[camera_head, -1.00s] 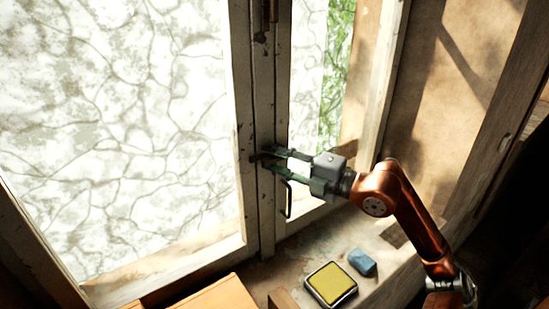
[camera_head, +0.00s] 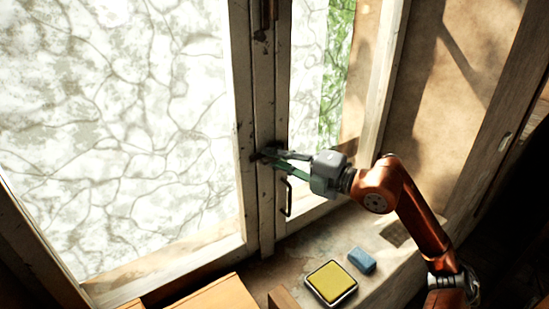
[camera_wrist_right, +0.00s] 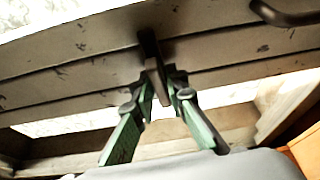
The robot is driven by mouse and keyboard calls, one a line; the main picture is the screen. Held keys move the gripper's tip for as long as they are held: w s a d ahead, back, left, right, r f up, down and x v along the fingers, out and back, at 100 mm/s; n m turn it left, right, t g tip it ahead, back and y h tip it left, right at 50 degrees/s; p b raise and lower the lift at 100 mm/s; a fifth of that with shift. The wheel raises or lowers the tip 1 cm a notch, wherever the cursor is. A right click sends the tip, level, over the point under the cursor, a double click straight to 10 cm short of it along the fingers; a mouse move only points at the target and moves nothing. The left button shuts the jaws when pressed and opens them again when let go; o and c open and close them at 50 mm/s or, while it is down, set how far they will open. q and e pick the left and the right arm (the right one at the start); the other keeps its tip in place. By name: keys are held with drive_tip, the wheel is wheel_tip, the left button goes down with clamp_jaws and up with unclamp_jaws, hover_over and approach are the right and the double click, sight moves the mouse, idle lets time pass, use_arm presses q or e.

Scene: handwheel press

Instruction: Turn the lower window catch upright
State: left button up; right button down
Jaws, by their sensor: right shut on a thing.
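The lower window catch (camera_head: 262,155) is a small dark metal piece on the middle post of the window. The fingers hide most of it in the head view, so its exact angle is hard to read there. In the right wrist view the catch (camera_wrist_right: 153,60) is a dark bar reaching from the post down between the fingertips. My right gripper (camera_head: 274,160) has its green fingers shut on the catch; its fingertips (camera_wrist_right: 162,88) also show in the wrist view. My left gripper is not in view.
An upper dark catch (camera_head: 265,18) sits higher on the post. A black pull handle (camera_head: 287,197) is just below my right gripper. On the sill lie a blue block (camera_head: 362,260) and a yellow pad in a metal tin (camera_head: 331,283). A wooden box (camera_head: 212,296) stands at the bottom.

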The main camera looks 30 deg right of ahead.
drive_tip(key=n, duration=0.2)
drive_tip(key=n+g+h+b, duration=0.1)
drive_tip(key=n, duration=0.1)
drive_tip(key=shift+n+g+h, duration=0.3)
drive_tip(key=shift+n, duration=0.1)
drive_tip(key=shift+n+h+b, duration=0.4)
drive_tip(key=shift+n+h, duration=0.1)
drive_tip(key=shift+n, duration=0.2)
drive_tip(key=shift+n+h, duration=0.3)
drive_tip(key=shift+n, duration=0.3)
drive_tip(key=shift+r+n+g+h+p, duration=0.15)
drive_tip(key=shift+n+g+h+p, duration=0.2)
drive_tip(key=shift+n, duration=0.35)
drive_tip(key=shift+n+h+p, duration=0.45)
drive_tip(key=shift+n+p, duration=0.15)
drive_tip(key=shift+a+n+h+p, duration=0.1)
drive_tip(key=shift+n+h+p, duration=0.4)
drive_tip(key=shift+n+p, duration=0.35)
drive_tip(key=shift+n+h+p, duration=0.5)
drive_tip(key=shift+n+p, duration=0.05)
drive_tip(key=shift+p, duration=0.15)
drive_tip(key=shift+f, duration=0.2)
